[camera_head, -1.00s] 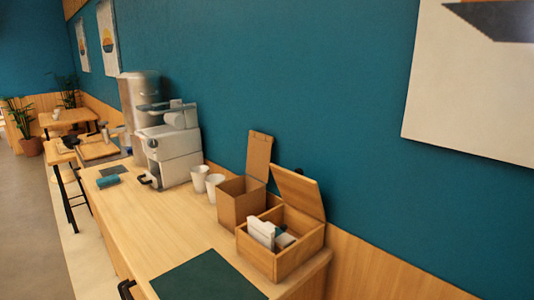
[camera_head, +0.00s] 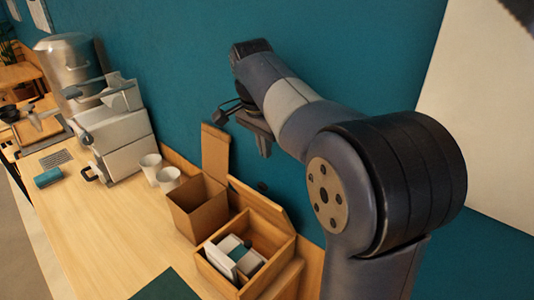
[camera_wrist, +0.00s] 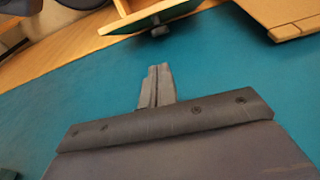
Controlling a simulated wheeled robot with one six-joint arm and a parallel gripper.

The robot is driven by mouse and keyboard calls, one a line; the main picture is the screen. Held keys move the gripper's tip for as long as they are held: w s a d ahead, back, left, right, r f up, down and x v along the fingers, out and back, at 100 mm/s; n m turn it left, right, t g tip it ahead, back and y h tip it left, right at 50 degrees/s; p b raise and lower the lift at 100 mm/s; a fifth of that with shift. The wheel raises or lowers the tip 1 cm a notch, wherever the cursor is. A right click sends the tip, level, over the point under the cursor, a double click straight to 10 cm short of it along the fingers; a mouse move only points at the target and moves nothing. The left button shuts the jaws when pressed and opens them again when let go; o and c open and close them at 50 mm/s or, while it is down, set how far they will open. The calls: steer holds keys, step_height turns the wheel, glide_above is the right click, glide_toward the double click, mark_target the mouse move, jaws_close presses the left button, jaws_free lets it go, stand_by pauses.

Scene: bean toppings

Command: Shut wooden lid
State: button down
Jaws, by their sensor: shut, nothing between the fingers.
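The wooden box (camera_head: 236,287) stands open on the counter in the head view, with white and teal packets inside. Its wooden lid (camera_head: 262,207) is raised at the back, tilted toward the wall. My gripper (camera_head: 265,152) is above and behind the lid, near the teal wall, apart from it. In the wrist view my gripper (camera_wrist: 157,72) is shut and empty, its fingers pointing toward what appears to be the lid (camera_wrist: 165,17), with a green face and small dark knob, at the top edge.
An open cardboard box (camera_head: 196,213) with an upright flap (camera_head: 215,152) stands just left of the wooden box. White cups (camera_head: 168,178) and a coffee machine (camera_head: 118,130) are further left. A dark green mat (camera_head: 168,287) lies in front. The wall is close behind.

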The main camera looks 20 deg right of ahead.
mark_target(265, 185)
steer(key=f, duration=0.3)
steer(key=d+f, duration=0.1)
steer(key=f, duration=0.2)
steer(key=w+f+p, duration=0.1)
steer(key=f, duration=0.2)
steer(key=shift+d+f, duration=0.15)
steer(key=shift+f, duration=0.15)
steer(key=shift+f, duration=0.1)
steer(key=shift+s+a+f+b, duration=0.15)
steer(key=shift+s+a+b, duration=0.15)
steer(key=shift+a+b, duration=0.35)
steer(key=s+a+f+t+h+b, duration=0.1)
steer(key=s+a+f+h+b, duration=0.1)
steer(key=b, duration=0.6)
steer(key=s+a+f+t+h+b, duration=0.2)
steer(key=a+f+b, duration=0.3)
steer(key=b, duration=0.3)
steer(key=s+a+f+t+h+b, duration=0.2)
steer(key=s+a+f+h+b, duration=0.1)
steer(key=b, duration=0.5)
steer(key=shift+s+a+f, duration=0.35)
steer(key=shift+a, duration=0.2)
steer(key=shift+s+a+f, duration=0.3)
steer(key=shift+a, duration=0.2)
